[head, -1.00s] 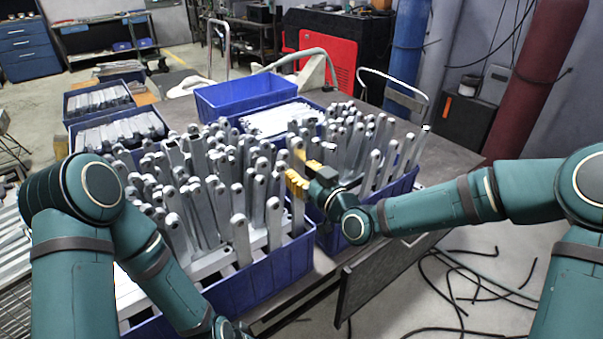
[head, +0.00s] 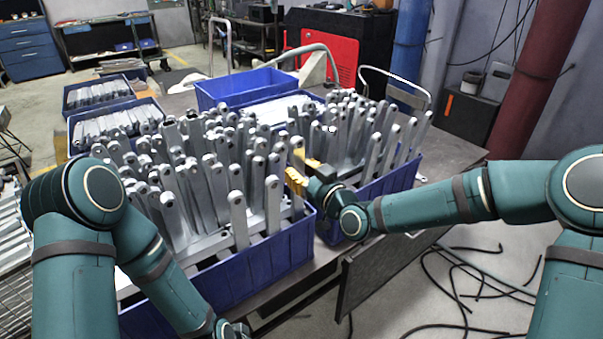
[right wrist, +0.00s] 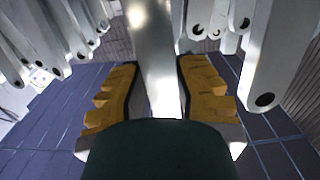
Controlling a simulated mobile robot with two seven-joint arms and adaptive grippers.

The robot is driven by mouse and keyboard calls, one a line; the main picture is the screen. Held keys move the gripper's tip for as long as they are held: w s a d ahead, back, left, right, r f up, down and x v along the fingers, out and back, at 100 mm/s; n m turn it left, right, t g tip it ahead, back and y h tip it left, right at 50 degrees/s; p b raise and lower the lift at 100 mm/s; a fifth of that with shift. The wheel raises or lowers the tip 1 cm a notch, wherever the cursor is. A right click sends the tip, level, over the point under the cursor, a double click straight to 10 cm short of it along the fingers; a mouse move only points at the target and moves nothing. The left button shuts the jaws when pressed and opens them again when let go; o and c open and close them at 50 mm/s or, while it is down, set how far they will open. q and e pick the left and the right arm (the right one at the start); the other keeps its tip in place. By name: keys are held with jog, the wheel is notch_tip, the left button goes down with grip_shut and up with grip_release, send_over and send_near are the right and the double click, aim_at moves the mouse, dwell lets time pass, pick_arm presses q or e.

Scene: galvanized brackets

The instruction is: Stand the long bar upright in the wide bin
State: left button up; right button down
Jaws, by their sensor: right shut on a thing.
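My right gripper (head: 297,168), with yellow fingers, is shut on a long grey metal bar. The bar shows between the fingers in the right wrist view (right wrist: 158,65). In the head view it stands about upright at the near right corner of the large blue front bin (head: 262,268), which looks like the wide bin. Several similar bars (head: 237,215) stand in this bin, some leaning. The held bar's lower end is hidden, so I cannot tell whether it touches the bin floor. My left arm runs down out of the picture; its gripper is not visible.
A second blue bin (head: 385,190) with several upright bars stands close on the right. An empty-looking blue bin (head: 245,87) is behind. Bar tops crowd both sides of my right gripper. Cables (head: 465,290) lie on the floor at right.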

jog(key=shift+f, duration=0.15)
jog(key=c, duration=0.7)
grip_release()
jog(key=shift+d, duration=0.1)
jog(key=v, duration=1.2)
